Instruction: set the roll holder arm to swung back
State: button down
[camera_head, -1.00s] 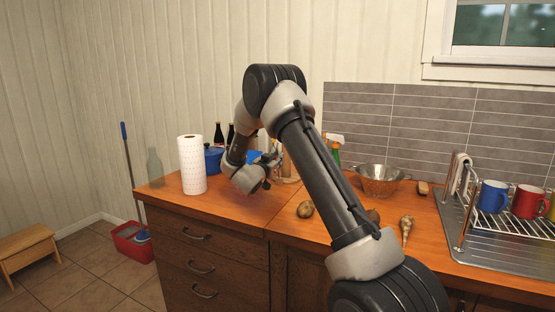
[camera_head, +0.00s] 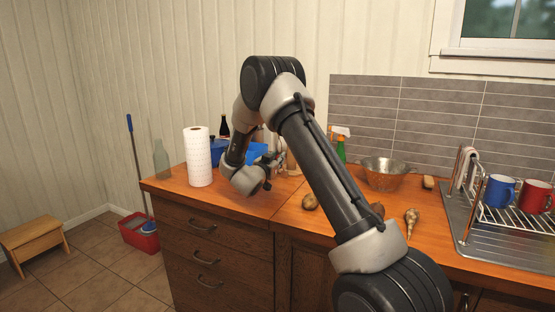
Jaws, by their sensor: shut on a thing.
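My gripper (camera_head: 268,172) is low over the back of the wooden counter, right of the white paper roll (camera_head: 198,158), and apart from it. The roll stands upright near the counter's left end. My gripper is small in view and partly covered by its own wrist. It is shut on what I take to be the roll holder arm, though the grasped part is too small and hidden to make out. The holder arm's angle cannot be told.
A dish rack with mugs (camera_head: 500,190) is far right. The counter front is clear.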

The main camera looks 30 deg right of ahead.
jog(key=shift+s+f, duration=0.15)
jog(key=shift+f, duration=0.3)
jog(key=c, duration=1.4)
grip_release()
jog(key=shift+d+f, duration=0.1)
jog(key=shift+o, duration=0.5)
jog(key=shift+w+r, duration=0.2)
jog(key=shift+r, duration=0.05)
jog(key=v, duration=1.2)
